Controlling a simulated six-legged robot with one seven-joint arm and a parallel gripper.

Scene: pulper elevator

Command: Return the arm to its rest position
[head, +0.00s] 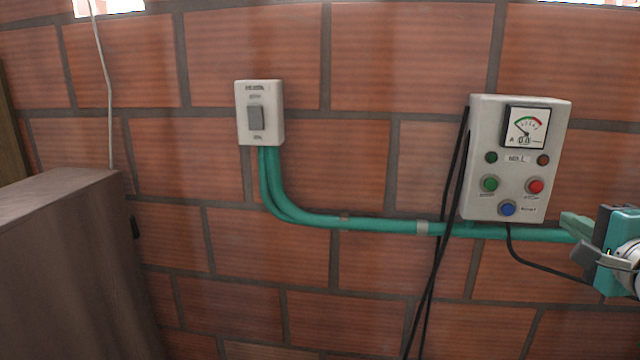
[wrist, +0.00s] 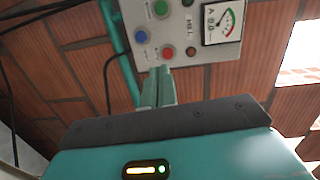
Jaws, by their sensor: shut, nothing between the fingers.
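My gripper (head: 572,222) shows at the right edge of the head view, teal with pale green fingers, just below and right of the control box (head: 478,160). In the wrist view my gripper's fingers (wrist: 160,72) are together and empty, pointing toward the lower part of the same control box (wrist: 185,30). I cannot tell whether the fingertips touch the box. The box is pale grey with a dial, green, red and blue buttons and small lamps. The rest of my arm is mostly outside the head view.
A grey wall switch (head: 259,112) sits left of the box on the brick wall. Green conduit (head: 375,224) runs from it along the wall behind my gripper. Black cables (head: 447,220) hang beside the box. A brown wooden cabinet (head: 70,265) stands at the lower left.

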